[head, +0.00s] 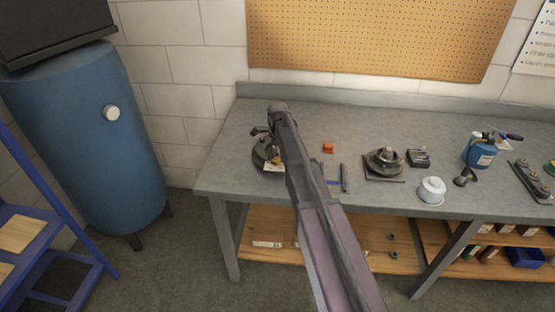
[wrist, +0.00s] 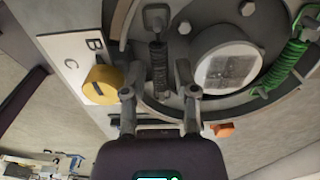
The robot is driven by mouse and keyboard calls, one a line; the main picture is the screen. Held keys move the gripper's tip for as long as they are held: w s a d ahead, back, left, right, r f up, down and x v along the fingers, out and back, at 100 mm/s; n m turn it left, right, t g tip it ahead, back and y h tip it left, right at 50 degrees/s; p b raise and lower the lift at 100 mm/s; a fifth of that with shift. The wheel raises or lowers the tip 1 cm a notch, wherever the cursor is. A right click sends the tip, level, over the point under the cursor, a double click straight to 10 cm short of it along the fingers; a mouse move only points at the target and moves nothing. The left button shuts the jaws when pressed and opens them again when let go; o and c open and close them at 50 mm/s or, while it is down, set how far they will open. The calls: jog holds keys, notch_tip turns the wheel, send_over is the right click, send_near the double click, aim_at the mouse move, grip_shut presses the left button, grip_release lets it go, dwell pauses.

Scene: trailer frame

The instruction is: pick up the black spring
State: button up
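The black spring (wrist: 158,65) shows in the wrist view on a round dark metal assembly (wrist: 215,112). Its top end meets a grey bracket. My gripper (wrist: 157,90) is open, with one finger on each side of the spring's lower part. A gap shows between each finger and the spring, and I cannot tell how far above it the fingertips are. In the head view, my arm partly hides the assembly (head: 262,155) at the bench's left end, and the spring cannot be made out there.
In the wrist view, a green spring (wrist: 289,66) is at right, a yellow cylinder (wrist: 102,82) by the left finger, and a white lettered plate (wrist: 75,60) beyond it. On the bench (head: 230,150) are an orange block (head: 328,147), a flanged part (head: 384,162) and a white pot (head: 431,190).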

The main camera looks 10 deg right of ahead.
dwell(0.4)
grip_shut()
jog(key=shift+r, duration=0.15)
notch_tip(320, 180, up, 3)
jog(key=p, duration=0.3)
jog(key=shift+r+p, duration=0.2)
jog(key=shift+p, duration=0.15)
jog(key=s+d+r+p, duration=0.1)
jog(key=s+d, duration=0.3)
jog(key=s, duration=1.1)
jog(key=shift+s+r, duration=0.15)
jog(key=shift+s, duration=0.1)
jog(key=shift+d, duration=0.1)
jog(key=shift+r+p, duration=0.2)
jog(key=shift+p, duration=0.15)
jog(key=shift+r+p, duration=1.2)
jog(key=shift+p, duration=0.05)
